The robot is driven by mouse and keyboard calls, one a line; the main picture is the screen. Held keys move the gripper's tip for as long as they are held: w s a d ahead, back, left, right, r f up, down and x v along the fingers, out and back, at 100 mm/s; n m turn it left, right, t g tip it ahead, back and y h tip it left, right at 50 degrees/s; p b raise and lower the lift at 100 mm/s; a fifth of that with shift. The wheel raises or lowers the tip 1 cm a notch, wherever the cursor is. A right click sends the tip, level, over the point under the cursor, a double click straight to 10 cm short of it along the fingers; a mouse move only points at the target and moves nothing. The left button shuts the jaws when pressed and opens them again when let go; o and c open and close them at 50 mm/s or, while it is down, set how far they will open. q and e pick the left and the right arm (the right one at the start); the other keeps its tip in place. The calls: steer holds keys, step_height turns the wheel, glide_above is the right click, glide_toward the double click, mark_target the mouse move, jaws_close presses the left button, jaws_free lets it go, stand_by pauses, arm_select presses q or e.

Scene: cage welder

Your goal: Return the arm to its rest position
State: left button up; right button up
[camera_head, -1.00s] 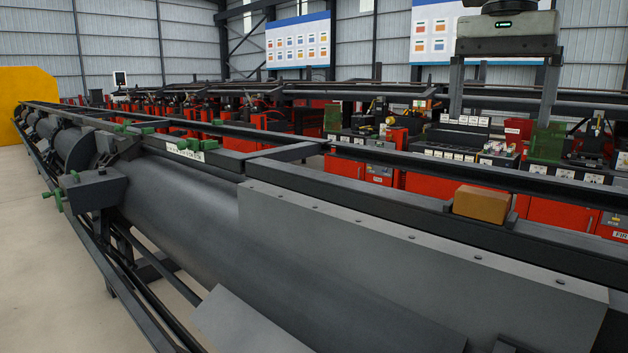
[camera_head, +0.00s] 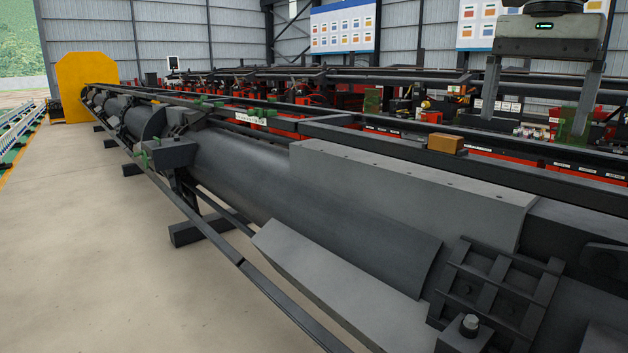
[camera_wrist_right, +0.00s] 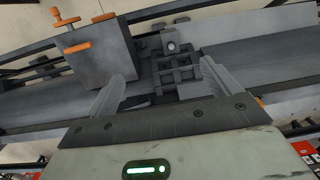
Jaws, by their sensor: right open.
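My right gripper (camera_head: 533,130) hangs at the upper right of the head view. Its pale grey body has a small green-lit display, and its two grey fingers point down, wide apart. The right wrist view shows the same gripper (camera_wrist_right: 163,75) open, with nothing held between the fingers. The long dark machine lies beyond them there, and I cannot tell how far away it is. The rest of the right arm is out of view. My left gripper is not in view.
A long dark grey machine (camera_head: 250,175) runs diagonally across the head view. A brown block (camera_head: 445,143) sits on its rail. A yellow cabinet (camera_head: 85,85) stands at the far left. Red cabinets line the back. The concrete floor (camera_head: 90,260) at left is clear.

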steer(key=w+a+f+g+y, duration=0.1)
steer(key=w+a+f+y, duration=0.1)
steer(key=a+f, duration=0.65)
steer(key=w+a+f+g+y, duration=0.1)
steer(key=w+a+f+y, duration=0.15)
steer(key=a+f, duration=0.6)
steer(key=s+a+f+m+y, duration=0.4)
steer(key=a+m+y, duration=0.1)
steer(key=a, duration=0.3)
steer(key=s+a+f+m+y, duration=0.3)
steer(key=a+f+m+y, duration=0.2)
steer(key=a, duration=0.2)
steer(key=s+a+f+m+y, duration=0.4)
steer(key=a+m+y, duration=0.15)
steer(key=a, duration=0.25)
steer(key=d+f+m+t+h, duration=0.65)
steer(key=f+m+t, duration=0.2)
steer(key=m, duration=0.85)
steer(key=d+f+m+t+h, duration=0.5)
steer(key=d+f+m+t, duration=0.35)
steer(key=m, duration=0.85)
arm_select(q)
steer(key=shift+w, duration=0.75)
arm_select(e)
steer(key=s+d+f+m+g+h, duration=0.5)
steer(key=s+d+f+m, duration=0.5)
steer(key=s+d+f, duration=0.2)
steer(key=shift+s+d+f+h, duration=0.35)
steer(key=shift+s+d+h, duration=0.15)
steer(key=shift+h, duration=0.25)
